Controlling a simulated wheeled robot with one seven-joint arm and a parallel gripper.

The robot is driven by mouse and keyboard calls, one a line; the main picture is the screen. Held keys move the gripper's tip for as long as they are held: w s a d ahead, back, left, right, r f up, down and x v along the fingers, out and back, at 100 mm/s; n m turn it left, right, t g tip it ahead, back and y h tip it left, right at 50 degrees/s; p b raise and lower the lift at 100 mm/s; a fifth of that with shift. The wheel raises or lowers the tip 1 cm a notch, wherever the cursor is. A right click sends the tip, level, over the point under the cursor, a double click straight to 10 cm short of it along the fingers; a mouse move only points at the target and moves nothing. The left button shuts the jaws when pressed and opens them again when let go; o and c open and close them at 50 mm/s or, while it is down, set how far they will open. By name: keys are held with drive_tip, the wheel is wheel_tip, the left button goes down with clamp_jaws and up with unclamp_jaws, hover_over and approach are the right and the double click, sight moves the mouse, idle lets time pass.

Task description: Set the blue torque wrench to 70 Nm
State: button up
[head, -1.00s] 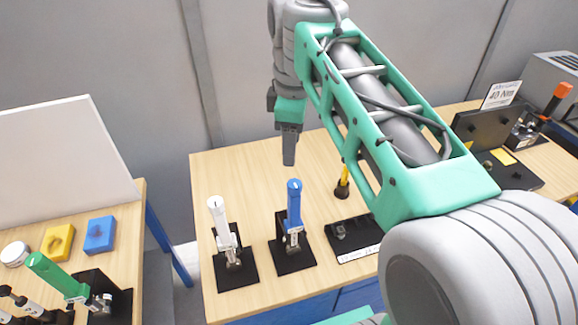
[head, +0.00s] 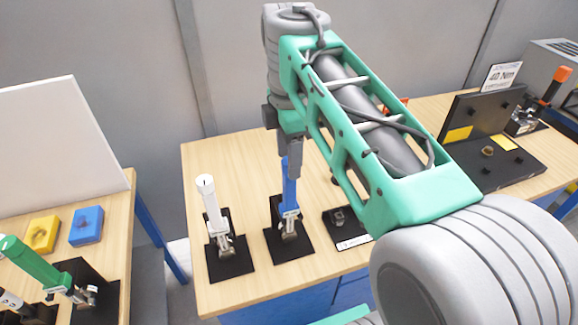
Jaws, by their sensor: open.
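The blue torque wrench (head: 289,194) stands upright in a black stand (head: 290,243) on the wooden table (head: 200,160). My gripper (head: 289,158) points down right at the wrench's upper end, and its fingers cover the top of the blue handle. I cannot tell whether the fingers touch the handle or straddle it. The jaws are open. The setting on the wrench is too small to read.
A white wrench (head: 211,205) stands in its own black stand just left of the blue one. A black fixture (head: 345,222) sits to the right, partly behind my arm. A green-handled wrench (head: 35,262) is on the left table. A sign reading 40 Nm (head: 502,75) stands at the back right.

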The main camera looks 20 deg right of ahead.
clamp_jaws()
idle(0.6)
